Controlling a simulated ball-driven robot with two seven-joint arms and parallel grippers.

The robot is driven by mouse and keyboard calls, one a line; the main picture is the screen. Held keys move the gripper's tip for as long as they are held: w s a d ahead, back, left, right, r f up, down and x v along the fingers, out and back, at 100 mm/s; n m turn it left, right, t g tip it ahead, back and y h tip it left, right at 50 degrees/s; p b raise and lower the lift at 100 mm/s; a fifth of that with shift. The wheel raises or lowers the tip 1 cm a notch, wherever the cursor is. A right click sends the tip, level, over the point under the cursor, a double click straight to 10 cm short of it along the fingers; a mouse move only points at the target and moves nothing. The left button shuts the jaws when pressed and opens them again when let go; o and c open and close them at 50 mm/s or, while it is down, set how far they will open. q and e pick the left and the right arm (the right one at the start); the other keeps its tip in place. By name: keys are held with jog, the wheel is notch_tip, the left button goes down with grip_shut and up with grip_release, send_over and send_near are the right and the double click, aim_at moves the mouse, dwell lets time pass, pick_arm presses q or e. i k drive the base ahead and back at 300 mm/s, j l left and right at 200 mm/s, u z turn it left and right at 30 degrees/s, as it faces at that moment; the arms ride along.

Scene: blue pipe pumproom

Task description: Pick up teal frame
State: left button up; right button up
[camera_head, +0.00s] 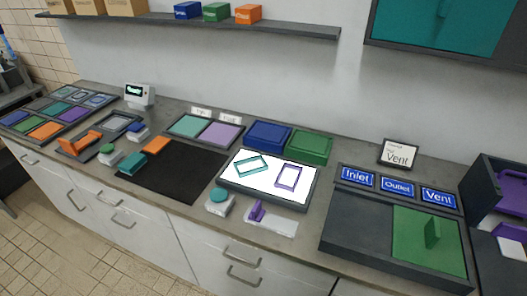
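The teal frame (239,168) is a thin rectangular outline. It lies tilted on the left half of a bright white panel (268,187) with a dark grey border, near the middle of the counter. A purple frame (277,176) lies on the same panel to its right, apart from it. Nothing covers the teal frame. Neither of my grippers shows in the head view.
A teal button box (219,201) and a purple-handled piece (258,212) stand in front of the panel. Blue (268,135) and green (309,146) trays sit behind it. A black mat (178,172) lies left. A green plate with handle (431,237) is right.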

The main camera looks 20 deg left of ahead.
aim_at(251, 166)
jog(key=j+z, duration=0.25)
jog(key=j, duration=0.45)
jog(key=j+z, duration=0.25)
jog(key=j, duration=0.4)
